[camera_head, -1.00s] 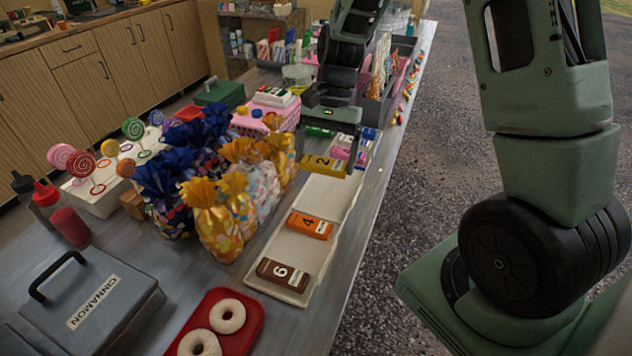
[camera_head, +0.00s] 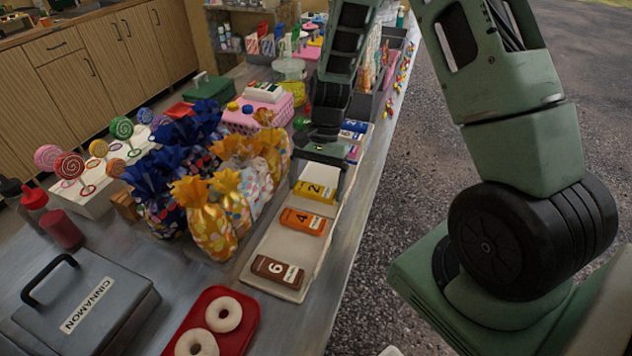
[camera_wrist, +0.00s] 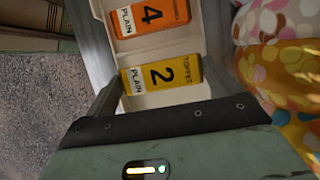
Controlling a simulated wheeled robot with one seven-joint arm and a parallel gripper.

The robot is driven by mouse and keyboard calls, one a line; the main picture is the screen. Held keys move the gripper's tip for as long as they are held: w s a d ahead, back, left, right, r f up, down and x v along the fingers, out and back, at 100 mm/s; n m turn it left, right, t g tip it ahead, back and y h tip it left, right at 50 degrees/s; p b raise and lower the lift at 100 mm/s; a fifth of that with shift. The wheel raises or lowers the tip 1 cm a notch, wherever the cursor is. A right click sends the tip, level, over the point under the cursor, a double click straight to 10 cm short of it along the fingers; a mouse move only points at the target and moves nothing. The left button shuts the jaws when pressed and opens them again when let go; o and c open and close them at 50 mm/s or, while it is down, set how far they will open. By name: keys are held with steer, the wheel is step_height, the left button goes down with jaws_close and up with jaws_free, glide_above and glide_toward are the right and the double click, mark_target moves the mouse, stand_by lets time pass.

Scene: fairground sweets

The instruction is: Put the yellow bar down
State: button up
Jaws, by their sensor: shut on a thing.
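The yellow bar (camera_head: 315,191), marked 2, is between the fingers of my gripper (camera_head: 319,183), which is shut on it. It lies flat, label up, at or just above the long cream tray (camera_head: 262,243); I cannot tell if it touches. In the wrist view the yellow bar (camera_wrist: 160,75) spans the gap between both fingers, with the tray (camera_wrist: 180,48) behind it. The orange bar (camera_head: 303,221), marked 4, lies in the tray just nearer the head camera. The brown bar (camera_head: 277,271), marked 6, lies at the tray's near end.
Shiny wrapped sweet bags (camera_head: 208,222) stand close along the tray's left side. A red tray (camera_head: 243,333) with two white rings and a grey cinnamon box (camera_head: 90,300) are at the near left. The table edge drops to gravel (camera_head: 385,220) on the right.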

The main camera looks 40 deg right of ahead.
steer(key=shift+f+b, duration=0.3)
steer(key=shift+f, duration=0.2)
steer(key=shift+f, duration=0.1)
steer(key=o, duration=0.7)
steer(key=shift+o, duration=0.2)
steer(key=v, duration=1.3)
steer(key=s+a+r+n+h, duration=0.15)
steer(key=s+a+n, duration=0.25)
steer(key=a, duration=0.4)
steer(key=s+a+r+n, duration=0.3)
steer(key=s+a+n, duration=0.2)
steer(key=a, duration=0.3)
steer(key=s+a+n+t+h, duration=0.1)
steer(key=s+a+n, duration=0.2)
steer(key=s+n, duration=0.2)
steer(key=s+a+n+t, duration=0.1)
steer(key=s+a+n, duration=0.2)
steer(key=s+n, duration=0.2)
steer(key=s, duration=0.3)
steer(key=shift+s+r+t+h, duration=0.2)
steer(key=shift+s+t+h, duration=0.1)
steer(key=shift+s+h, duration=0.1)
steer(key=shift+a, duration=0.15)
